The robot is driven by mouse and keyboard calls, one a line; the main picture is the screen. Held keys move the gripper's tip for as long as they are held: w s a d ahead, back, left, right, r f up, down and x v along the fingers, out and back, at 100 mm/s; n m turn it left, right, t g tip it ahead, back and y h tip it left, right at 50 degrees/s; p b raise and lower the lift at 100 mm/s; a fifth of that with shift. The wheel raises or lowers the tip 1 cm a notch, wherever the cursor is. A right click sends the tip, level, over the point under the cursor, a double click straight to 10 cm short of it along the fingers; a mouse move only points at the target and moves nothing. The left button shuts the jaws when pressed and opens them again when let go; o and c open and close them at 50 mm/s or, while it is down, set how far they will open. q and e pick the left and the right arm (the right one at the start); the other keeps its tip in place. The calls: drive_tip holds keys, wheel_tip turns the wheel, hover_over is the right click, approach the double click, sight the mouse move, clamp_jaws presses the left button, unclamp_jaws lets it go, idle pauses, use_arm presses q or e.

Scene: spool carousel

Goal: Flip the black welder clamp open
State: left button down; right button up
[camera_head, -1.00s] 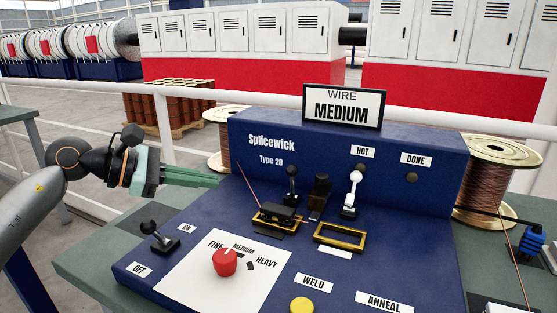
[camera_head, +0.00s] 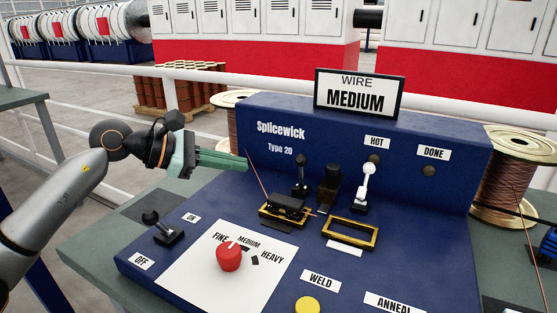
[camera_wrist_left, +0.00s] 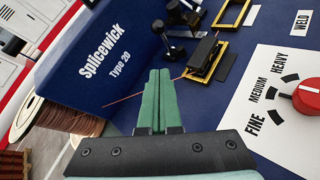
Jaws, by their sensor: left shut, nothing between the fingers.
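The blue Splicewick welder (camera_head: 205,215) fills the middle of the head view. On it, a black block (camera_head: 288,203) sits in the left yellow frame, with a black-knobbed lever (camera_head: 301,172) upright behind it. I take these as the black welder clamp. The block also shows in the left wrist view (camera_wrist_left: 203,53). A thin copper wire (camera_head: 257,176) slants up from the left yellow frame. My left gripper (camera_head: 246,163) is shut and empty, left of the clamp and apart from it. Its green fingers (camera_wrist_left: 158,85) point toward the clamp side. My right gripper is out of view.
A white-knobbed lever (camera_head: 366,185) stands right of a dark upright part (camera_head: 329,184), behind an empty yellow frame (camera_head: 350,234). A red dial (camera_head: 228,257), yellow button (camera_head: 307,306) and on/off switch (camera_head: 162,230) lie in front. The WIRE MEDIUM sign (camera_head: 358,94) stands on top.

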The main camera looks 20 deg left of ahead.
use_arm(q)
approach(302, 173)
drive_tip(key=shift+w+a+f, duration=0.2)
drive_tip(key=shift+w+f, duration=0.25)
drive_tip(key=shift+w, duration=0.1)
drive_tip(key=shift+w+a+f, duration=0.2)
drive_tip(key=shift+w+f, duration=0.3)
drive_tip(key=shift+w, duration=0.05)
drive_tip(key=shift+w+d+r+p, duration=0.15)
drive_tip(key=shift+w+d+r, duration=0.05)
drive_tip(key=shift+d, duration=0.4)
drive_tip(key=shift+w+d+r+p, duration=0.1)
drive_tip(key=shift+w+d+r, duration=0.15)
drive_tip(key=shift+d, duration=0.3)
drive_tip(key=shift+w+d+r+p, duration=0.1)
drive_tip(key=shift+w+d+p, duration=0.1)
drive_tip(key=shift+d, duration=0.4)
drive_tip(key=shift+w+r+p, duration=0.2)
drive_tip(key=shift+r+p, duration=0.05)
drive_tip(key=shift+p, duration=0.45)
drive_tip(key=shift+w+p, duration=0.1)
drive_tip(key=shift+p, duration=0.25)
